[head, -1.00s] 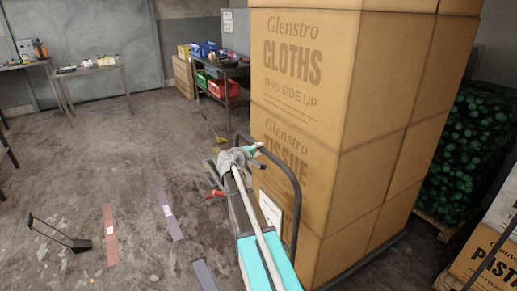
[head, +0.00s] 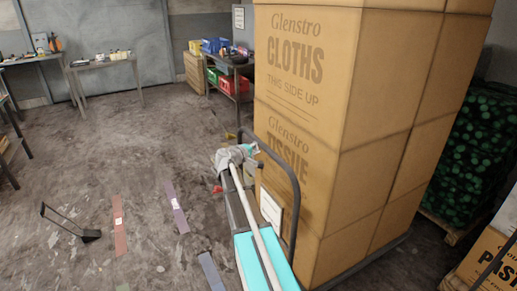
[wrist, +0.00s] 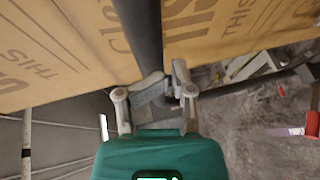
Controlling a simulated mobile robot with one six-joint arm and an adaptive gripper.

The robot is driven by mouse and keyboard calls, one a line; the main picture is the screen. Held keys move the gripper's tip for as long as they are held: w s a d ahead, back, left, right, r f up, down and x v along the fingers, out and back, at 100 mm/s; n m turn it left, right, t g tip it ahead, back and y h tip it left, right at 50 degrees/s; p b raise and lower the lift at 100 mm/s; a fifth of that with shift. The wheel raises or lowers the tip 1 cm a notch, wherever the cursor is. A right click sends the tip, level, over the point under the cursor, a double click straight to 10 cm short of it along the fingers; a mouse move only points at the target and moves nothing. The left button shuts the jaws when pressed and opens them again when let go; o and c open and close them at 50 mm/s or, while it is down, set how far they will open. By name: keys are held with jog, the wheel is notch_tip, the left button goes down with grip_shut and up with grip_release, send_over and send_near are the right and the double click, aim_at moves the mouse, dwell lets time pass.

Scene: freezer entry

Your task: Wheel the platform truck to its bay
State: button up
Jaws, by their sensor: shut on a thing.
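The platform truck shows in the head view by its dark tubular handle (head: 291,180) and deck edge (head: 375,256). It carries a tall stack of brown cartons (head: 335,120) marked Cloths and Tissue. My gripper (head: 250,156) is at the upper left part of the handle, close to the cartons' left face. In the wrist view my gripper (wrist: 163,95) is shut around the dark handle bar (wrist: 140,35), with the cartons just beyond. Coloured strips lie on the floor to the left: red (head: 119,225), purple (head: 176,208) and blue-grey (head: 210,271). I cannot tell which mark the bay.
A black long-handled dustpan-like tool (head: 90,236) lies left of the strips. Worktables (head: 104,62) and a rack with coloured bins (head: 235,78) stand at the back. A green-wrapped pallet load (head: 462,150) and a Pasta carton (head: 482,262) are close on the right. Floor at middle left is mostly open.

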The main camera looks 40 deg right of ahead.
jog(key=s+a+f+m+y, duration=0.1)
jog(key=s+a+f+y, duration=0.1)
jog(key=a, duration=0.5)
jog(key=s+a+f+g+y, duration=0.1)
jog(key=s+a+f+y, duration=0.2)
jog(key=s+a+f, duration=0.2)
jog(key=s+a+f+m+g+y, duration=0.1)
jog(key=s+a+f+y, duration=0.2)
jog(key=a, duration=0.7)
jog(key=shift+s+a+f+m, duration=0.1)
jog(key=shift+s+f+m, duration=0.25)
jog(key=shift+f, duration=0.3)
grip_shut()
jog(key=s+a+f+g+y, duration=0.1)
jog(key=s+a+f+y, duration=0.1)
jog(key=s+a, duration=0.3)
jog(key=s+a+f+g+y, duration=0.1)
jog(key=s+a+y, duration=0.4)
jog(key=a, duration=0.8)
jog(key=shift+s+a+f, duration=0.2)
jog(key=shift+s+f, duration=0.15)
jog(key=shift+s, duration=0.4)
